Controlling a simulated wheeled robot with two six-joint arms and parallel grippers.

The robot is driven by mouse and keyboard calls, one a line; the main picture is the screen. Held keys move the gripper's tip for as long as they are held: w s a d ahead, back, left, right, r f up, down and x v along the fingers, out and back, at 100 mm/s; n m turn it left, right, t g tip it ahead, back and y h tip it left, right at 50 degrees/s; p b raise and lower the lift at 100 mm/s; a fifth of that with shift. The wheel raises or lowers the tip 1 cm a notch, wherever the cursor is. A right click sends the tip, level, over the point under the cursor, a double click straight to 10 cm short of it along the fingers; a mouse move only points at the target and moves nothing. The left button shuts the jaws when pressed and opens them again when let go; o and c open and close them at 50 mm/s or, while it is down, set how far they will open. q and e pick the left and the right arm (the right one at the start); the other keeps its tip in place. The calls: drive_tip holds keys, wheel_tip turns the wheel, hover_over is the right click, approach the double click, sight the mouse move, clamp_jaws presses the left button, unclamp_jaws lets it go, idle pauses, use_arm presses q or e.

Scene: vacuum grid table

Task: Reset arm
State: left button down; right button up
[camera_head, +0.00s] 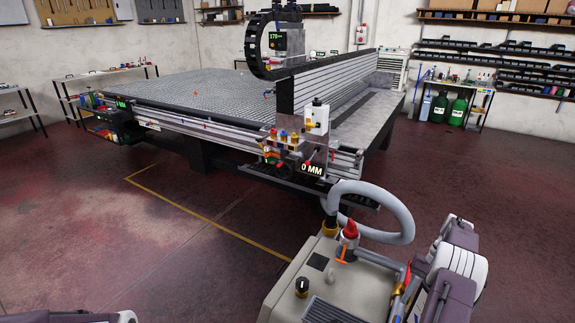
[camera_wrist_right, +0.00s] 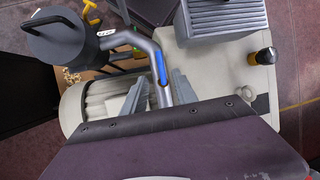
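The vacuum grid table (camera_head: 200,92) stands across the room in the head view, with a long gantry beam (camera_head: 335,75) over it. A beige pump unit (camera_head: 330,275) stands close in front of me. It carries a red-capped valve with an orange lever (camera_head: 342,254) and a thick grey hose (camera_head: 385,205). My right arm is beside the unit at the lower right. In the right wrist view my right gripper (camera_wrist_right: 158,78) is open, its fingers spread either side of a metal pipe with a blue strip (camera_wrist_right: 162,78). Contact cannot be told. Only part of my left arm shows at the bottom left; its gripper is out of view.
A dark round canister (camera_wrist_right: 62,38) and a ribbed motor (camera_wrist_right: 95,105) are close to my right gripper. A black knob (camera_head: 302,287) sits on the pump unit. Open floor (camera_head: 130,240) with a yellow line lies to the left. Shelves and green bottles (camera_head: 457,110) stand at the back right.

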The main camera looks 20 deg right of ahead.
drive_tip(key=w+a+r+n+h+p, duration=0.1)
drive_tip(key=w+a+r+n, duration=0.2)
drive_tip(key=w+a+r, duration=0.35)
drive_tip(key=w+a+r+n+h+p, duration=0.1)
drive_tip(key=w+a+r+n, duration=0.15)
drive_tip(key=a+r, duration=0.6)
drive_tip(key=s+a+r+n+t+h+p, duration=0.15)
drive_tip(key=s+a, duration=0.25)
drive_tip(key=a, duration=0.4)
drive_tip(key=s+a+r+n+g, duration=0.15)
drive_tip(key=s+a, duration=0.25)
drive_tip(key=a, duration=0.4)
drive_tip(key=s+f+t, duration=0.3)
drive_tip(key=s+f, duration=0.4)
drive_tip(key=shift+a+f+h, duration=0.2)
drive_tip(key=shift+a+h, duration=0.2)
drive_tip(key=shift+h, duration=0.05)
